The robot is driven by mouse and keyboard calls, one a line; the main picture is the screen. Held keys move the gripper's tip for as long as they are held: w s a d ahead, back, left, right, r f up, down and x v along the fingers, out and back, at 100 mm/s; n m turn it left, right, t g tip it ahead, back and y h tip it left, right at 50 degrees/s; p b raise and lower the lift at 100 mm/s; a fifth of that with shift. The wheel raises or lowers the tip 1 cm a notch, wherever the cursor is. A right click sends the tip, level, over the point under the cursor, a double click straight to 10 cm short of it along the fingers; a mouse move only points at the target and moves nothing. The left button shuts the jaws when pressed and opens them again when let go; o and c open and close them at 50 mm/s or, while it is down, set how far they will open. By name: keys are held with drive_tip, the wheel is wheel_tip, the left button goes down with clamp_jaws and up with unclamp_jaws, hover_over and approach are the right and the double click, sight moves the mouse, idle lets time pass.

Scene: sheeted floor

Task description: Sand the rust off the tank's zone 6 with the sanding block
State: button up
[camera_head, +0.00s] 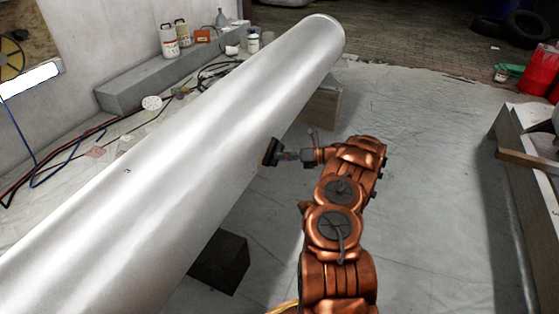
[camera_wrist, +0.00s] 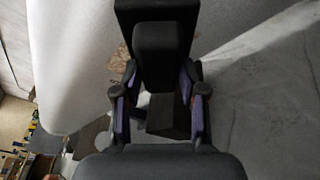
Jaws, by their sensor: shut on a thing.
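The tank (camera_head: 150,170) is a long silvery cylinder lying diagonally across the head view. A small dark mark, perhaps a digit (camera_head: 127,171), shows on its side; I cannot read a zone 6 label. My gripper (camera_head: 287,156) is shut on the dark sanding block (camera_head: 269,152), at the tank's right side. In the wrist view the block (camera_wrist: 155,14) is held by its handle between my gripper's fingers (camera_wrist: 160,88), against or close to the pale tank surface (camera_wrist: 70,60). A brownish rust patch (camera_wrist: 117,66) shows left of the block, partly hidden by it.
Dark and wooden supports (camera_head: 222,262) stand under the tank. Hoses, white jugs (camera_head: 169,40) and a grey concrete ledge (camera_head: 150,82) lie beyond it. A wooden-edged bench (camera_head: 510,145) and a red drum (camera_head: 541,72) stand at right. The sheeted floor (camera_head: 430,200) between is clear.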

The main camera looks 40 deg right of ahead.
sight(268, 162)
drive_tip(key=shift+w+d+b, duration=0.55)
drive_tip(key=shift+d, duration=0.3)
drive_tip(key=shift+w+d+b, duration=0.5)
drive_tip(key=shift+d, duration=0.35)
drive_tip(key=shift+s+a+p, duration=0.6)
drive_tip(key=shift+a, duration=0.4)
drive_tip(key=shift+s+a+p, duration=0.6)
drive_tip(key=shift+a, duration=0.4)
drive_tip(key=shift+s+a+p, duration=0.6)
drive_tip(key=shift+a, duration=0.4)
drive_tip(key=shift+s+a+r+p, duration=0.1)
drive_tip(key=shift+s+a+p, duration=0.45)
drive_tip(key=shift+a, duration=0.5)
drive_tip(key=shift+s+a+r+p, duration=0.1)
drive_tip(key=shift+s+a+p, duration=0.45)
drive_tip(key=shift+a, duration=0.45)
drive_tip(key=shift+s+a+f, duration=0.15)
drive_tip(key=shift+s+a, duration=0.45)
drive_tip(key=shift+a, duration=0.35)
